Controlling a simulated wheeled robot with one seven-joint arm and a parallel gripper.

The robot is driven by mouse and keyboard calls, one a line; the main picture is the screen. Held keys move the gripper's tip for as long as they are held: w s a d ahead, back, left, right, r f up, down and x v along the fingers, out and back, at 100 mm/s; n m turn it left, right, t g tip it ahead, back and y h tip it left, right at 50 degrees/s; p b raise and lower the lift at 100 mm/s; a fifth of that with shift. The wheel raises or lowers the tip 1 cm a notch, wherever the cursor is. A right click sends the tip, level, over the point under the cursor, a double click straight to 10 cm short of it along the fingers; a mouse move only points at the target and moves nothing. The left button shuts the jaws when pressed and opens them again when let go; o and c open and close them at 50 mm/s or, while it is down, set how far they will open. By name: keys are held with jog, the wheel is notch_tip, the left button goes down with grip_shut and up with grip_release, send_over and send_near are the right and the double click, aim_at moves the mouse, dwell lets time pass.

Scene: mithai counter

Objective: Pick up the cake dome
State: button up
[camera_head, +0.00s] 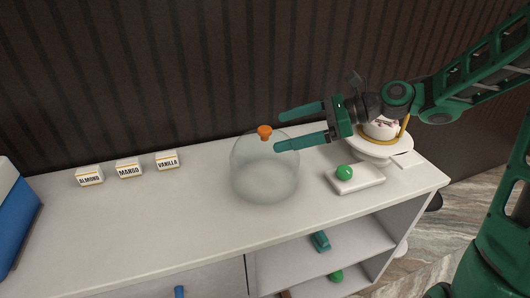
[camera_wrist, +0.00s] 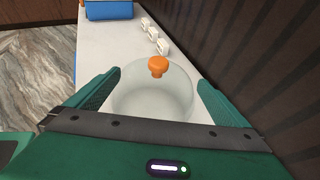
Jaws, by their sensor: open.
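The cake dome (camera_head: 264,175) is a clear glass dome with an orange knob (camera_head: 264,132) on top. It stands upright on the white counter, near the middle of the head view. My gripper (camera_head: 283,131) is open, its two green fingers pointing left at about the height of the knob. In the head view one finger overlaps the dome's upper right edge. In the wrist view the dome (camera_wrist: 150,100) and its knob (camera_wrist: 158,66) show between the spread fingers. The fingers hold nothing.
Small boxes labelled almond (camera_head: 89,176), mango (camera_head: 129,168) and vanilla (camera_head: 167,160) stand at the back left. A white block with a green ball (camera_head: 344,172) lies right of the dome. A cake stand (camera_head: 384,148) is behind my arm. A blue container (camera_head: 14,215) is far left.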

aim_at(265, 156)
jog(key=shift+s+x, duration=0.1)
jog(key=shift+x, duration=1.05)
jog(key=shift+s+x, duration=0.15)
jog(key=shift+x, duration=1)
jog(key=shift+a+r, duration=0.1)
